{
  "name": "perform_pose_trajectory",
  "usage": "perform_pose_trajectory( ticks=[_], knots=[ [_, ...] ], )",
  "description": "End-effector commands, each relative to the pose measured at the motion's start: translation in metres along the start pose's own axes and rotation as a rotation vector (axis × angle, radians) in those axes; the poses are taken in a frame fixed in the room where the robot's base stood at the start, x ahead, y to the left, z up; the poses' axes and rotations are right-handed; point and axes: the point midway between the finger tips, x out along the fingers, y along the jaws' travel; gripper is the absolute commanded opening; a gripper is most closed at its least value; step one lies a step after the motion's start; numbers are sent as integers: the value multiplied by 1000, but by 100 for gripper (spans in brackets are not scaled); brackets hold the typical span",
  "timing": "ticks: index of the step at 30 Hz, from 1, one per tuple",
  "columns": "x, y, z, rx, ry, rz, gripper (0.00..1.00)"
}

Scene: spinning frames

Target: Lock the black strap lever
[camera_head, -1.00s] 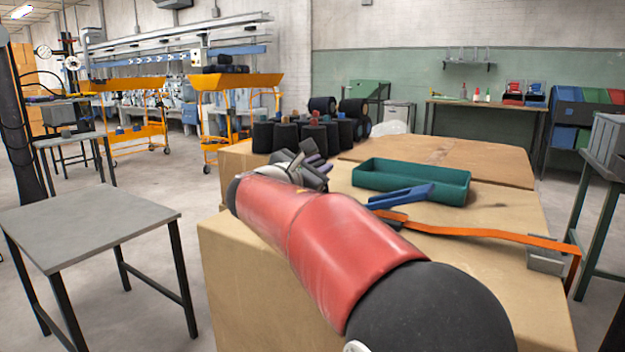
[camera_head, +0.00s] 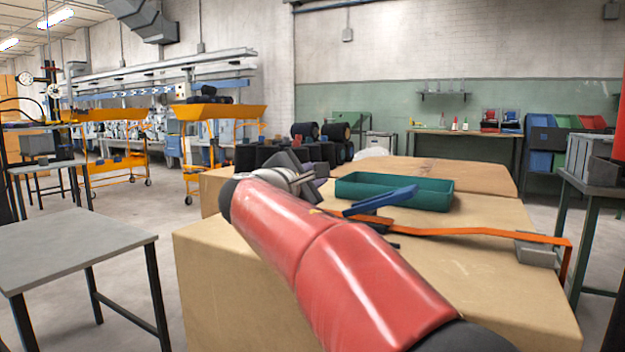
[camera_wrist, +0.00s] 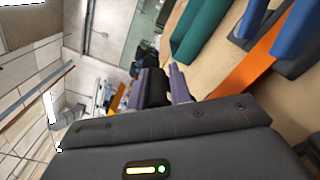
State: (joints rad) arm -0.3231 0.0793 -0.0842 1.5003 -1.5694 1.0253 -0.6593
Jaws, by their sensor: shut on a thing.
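My gripper (camera_head: 314,170) shows in the head view as a grey body with purplish fingers, left of the green tray. In the wrist view its fingers (camera_wrist: 157,80) stand either side of a black thing (camera_wrist: 157,92), and it is shut on it; I cannot tell whether this is the strap lever. An orange strap (camera_head: 455,232) runs across the cardboard top to a grey bracket (camera_head: 535,252). A blue lever (camera_head: 382,200) sticks up at the strap's left end, with a dark part (camera_head: 378,228) by it, partly hidden by my arm. The strap shows in the wrist view (camera_wrist: 245,85).
The green tray (camera_head: 395,192) lies behind the strap on the cardboard surface (camera_head: 470,280). Several black spools (camera_head: 262,156) stand at its far left. A grey table (camera_head: 75,250) is on the left. The cardboard in front of the strap is clear.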

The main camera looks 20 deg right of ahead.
Motion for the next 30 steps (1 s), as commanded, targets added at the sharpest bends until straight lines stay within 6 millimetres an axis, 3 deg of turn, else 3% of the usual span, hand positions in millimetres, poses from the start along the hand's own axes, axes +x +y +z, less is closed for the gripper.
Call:
perform_pose_trajectory(
  ticks=[8, 9, 13, 23, 30],
  knots=[
    [-2, 3, -1, 4, 6, 6, 0],
    [-2, 3, -1, 4, 6, 6, 23],
    [-1, 2, -1, 3, 4, 4, 38],
    [-6, 1, 0, 1, 3, 3, 38],
    [-44, 2, -1, 1, 6, 4, 38]
  ],
)
